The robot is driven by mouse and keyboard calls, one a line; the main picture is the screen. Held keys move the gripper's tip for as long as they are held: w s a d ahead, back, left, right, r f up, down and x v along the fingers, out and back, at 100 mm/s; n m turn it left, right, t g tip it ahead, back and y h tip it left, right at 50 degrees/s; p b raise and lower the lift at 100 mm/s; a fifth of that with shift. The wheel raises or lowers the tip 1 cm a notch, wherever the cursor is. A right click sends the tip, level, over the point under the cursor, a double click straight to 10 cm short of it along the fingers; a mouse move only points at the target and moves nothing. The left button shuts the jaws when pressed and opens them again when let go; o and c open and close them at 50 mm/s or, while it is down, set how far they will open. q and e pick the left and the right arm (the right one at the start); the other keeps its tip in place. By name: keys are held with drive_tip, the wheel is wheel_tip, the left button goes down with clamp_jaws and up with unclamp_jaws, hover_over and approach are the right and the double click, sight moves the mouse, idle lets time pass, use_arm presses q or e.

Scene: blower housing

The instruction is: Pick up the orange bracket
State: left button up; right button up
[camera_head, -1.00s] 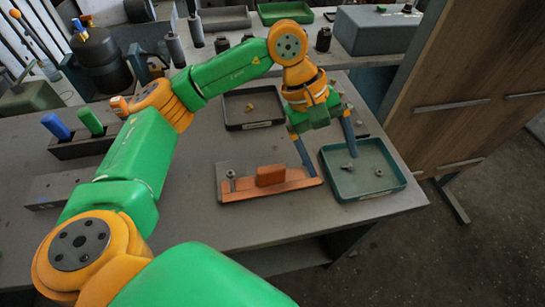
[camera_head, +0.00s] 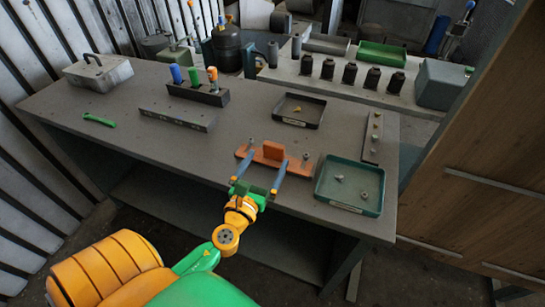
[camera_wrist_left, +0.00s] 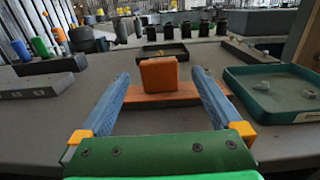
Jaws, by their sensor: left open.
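The orange bracket (camera_head: 273,150) lies on the workbench near its front edge, with an upright block in its middle and a flat base stretching to both sides. It also shows in the left wrist view (camera_wrist_left: 159,76), straight ahead. My left gripper (camera_head: 264,165) is open at the bench's front edge, with its two blue fingers pointing at the bracket. In the left wrist view the fingers (camera_wrist_left: 160,80) stand on either side of the upright block, apart from it. Whether the fingertips touch the base is unclear. My right gripper is not in view.
A green tray (camera_head: 318,193) with small parts stands right of the bracket. A dark tray (camera_head: 323,112) lies behind it. A grey block (camera_head: 178,119) and a tool holder (camera_head: 213,97) stand to the left. The bench's front left is mostly clear.

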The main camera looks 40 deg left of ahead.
sight(273, 149)
use_arm(q)
drive_tip(key=x, duration=0.6)
drive_tip(key=shift+w+a+f, duration=0.1)
drive_tip(key=shift+w+a, duration=0.15)
drive_tip(key=shift+a, duration=0.05)
drive_tip(key=shift+d, duration=0.1)
drive_tip(key=shift+c, duration=0.2)
